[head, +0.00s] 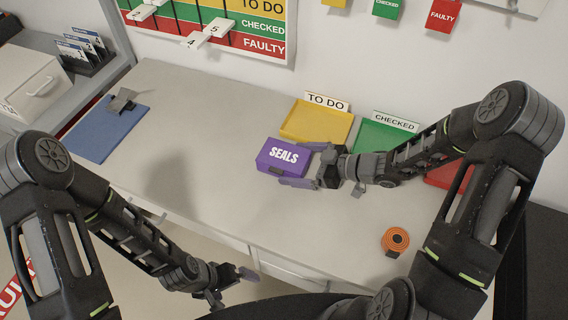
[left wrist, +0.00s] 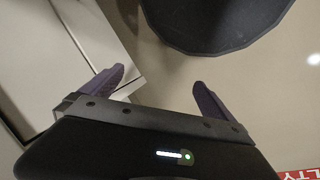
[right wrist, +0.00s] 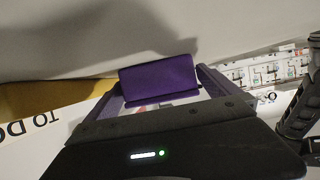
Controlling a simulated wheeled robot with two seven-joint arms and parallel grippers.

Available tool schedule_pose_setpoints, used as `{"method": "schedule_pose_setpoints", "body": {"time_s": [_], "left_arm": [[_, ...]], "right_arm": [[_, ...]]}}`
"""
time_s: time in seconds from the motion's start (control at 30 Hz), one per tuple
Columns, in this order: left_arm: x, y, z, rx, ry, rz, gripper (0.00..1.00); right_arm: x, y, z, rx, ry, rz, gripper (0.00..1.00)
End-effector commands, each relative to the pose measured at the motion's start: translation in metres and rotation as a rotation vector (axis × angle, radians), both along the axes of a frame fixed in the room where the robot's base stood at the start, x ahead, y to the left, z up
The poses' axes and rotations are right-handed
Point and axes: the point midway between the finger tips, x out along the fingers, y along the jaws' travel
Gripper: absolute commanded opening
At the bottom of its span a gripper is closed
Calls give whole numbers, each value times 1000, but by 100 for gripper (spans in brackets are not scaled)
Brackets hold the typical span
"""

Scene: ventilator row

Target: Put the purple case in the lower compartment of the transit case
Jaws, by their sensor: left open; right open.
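The purple case (head: 282,156), marked SEALS, lies on the worktop in front of the yellow tray. My right gripper (head: 303,165) is open at its right end, with one finger towards the far side and one towards the near side. In the right wrist view the purple case (right wrist: 158,76) shows between the open fingers, with no clear grip on it. My left gripper (head: 238,287) is open and empty, low in front of the worktop's front edge. Its spread fingers show in the left wrist view (left wrist: 158,82). I cannot make out the transit case in any view.
The yellow TO DO tray (head: 316,122), green CHECKED tray (head: 380,136) and a red tray (head: 440,178) stand along the back. An orange roll (head: 395,240) lies at right, a blue clipboard (head: 105,132) at left. A handled box (head: 32,84) stands far left. The worktop's middle left is clear.

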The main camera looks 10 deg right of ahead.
Motion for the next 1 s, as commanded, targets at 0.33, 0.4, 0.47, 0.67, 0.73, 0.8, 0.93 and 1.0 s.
{"method": "schedule_pose_setpoints", "body": {"time_s": [0.33, 0.4, 0.47, 0.67, 0.73, 0.8, 0.93, 1.0], "left_arm": [[0, 0, 0, 0, 0, 0, 100], [0, 0, 0, 1, 0, 0, 100], [0, 0, 0, 1, 0, 0, 100], [0, 0, 0, 1, 0, 0, 100], [0, 0, 0, 1, 1, 1, 100], [0, 0, 0, 1, 1, 1, 100], [0, 0, 0, 1, 1, 1, 100], [0, 0, 0, 1, 0, 0, 100]], "right_arm": [[0, 0, 0, 0, 0, 0, 100], [0, 0, 0, 0, 0, 0, 100], [0, 0, 0, 0, 0, 0, 95], [0, 0, 0, 0, 0, 0, 79], [0, 0, 0, 0, 0, 0, 73], [0, 0, 0, 0, 0, 0, 67], [0, 0, 0, 0, 0, 0, 57], [0, 0, 0, 0, 0, 0, 51]]}}
